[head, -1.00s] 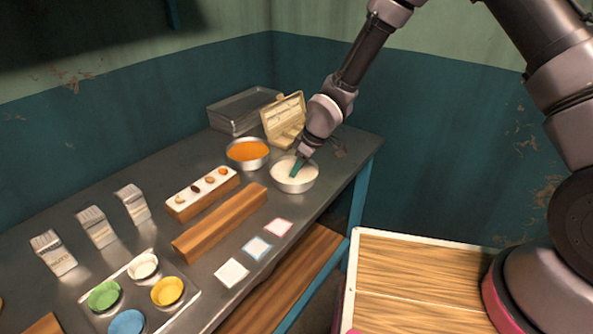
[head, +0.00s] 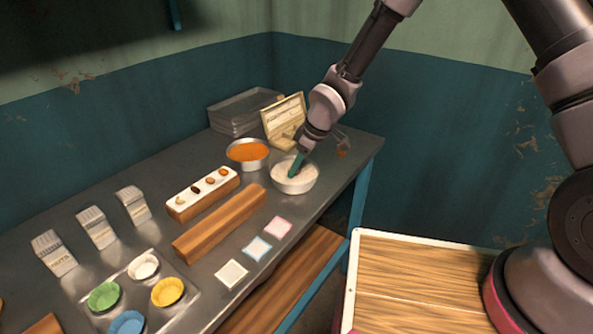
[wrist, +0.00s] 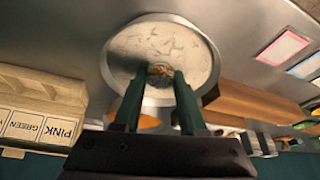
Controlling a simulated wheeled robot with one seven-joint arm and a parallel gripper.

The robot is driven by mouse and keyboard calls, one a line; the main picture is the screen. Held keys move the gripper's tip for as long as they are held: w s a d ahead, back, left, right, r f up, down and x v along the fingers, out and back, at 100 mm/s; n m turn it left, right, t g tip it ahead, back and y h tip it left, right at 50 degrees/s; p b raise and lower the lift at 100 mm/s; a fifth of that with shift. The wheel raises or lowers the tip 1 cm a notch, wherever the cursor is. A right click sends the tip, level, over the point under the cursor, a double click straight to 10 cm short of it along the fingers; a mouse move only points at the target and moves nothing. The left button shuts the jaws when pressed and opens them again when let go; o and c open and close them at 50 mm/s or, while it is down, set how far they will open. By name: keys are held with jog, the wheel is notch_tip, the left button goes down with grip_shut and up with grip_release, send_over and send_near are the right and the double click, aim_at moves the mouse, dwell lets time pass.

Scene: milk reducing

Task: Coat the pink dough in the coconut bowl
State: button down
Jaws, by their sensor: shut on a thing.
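The coconut bowl (head: 306,186) is a round metal bowl of white flakes near the right end of the table. It also fills the upper middle of the wrist view (wrist: 195,50). My gripper (head: 293,174) reaches down into it with green fingers. In the wrist view my gripper (wrist: 159,78) is shut on a small, brownish, speckled lump (wrist: 159,71), held against the white flakes. The lump's pink colour does not show clearly, and the fingers hide part of it. In the head view the lump cannot be made out.
A bowl of orange contents (head: 248,152) stands just left of the coconut bowl. An open case (head: 283,125) is behind. A wooden bar (head: 222,222) and a holder with several small pieces (head: 203,192) lie to the left. Coloured cards (head: 257,248) lie in front.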

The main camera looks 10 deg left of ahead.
jog(key=shift+r, duration=2.45)
jog(key=shift+r, duration=2)
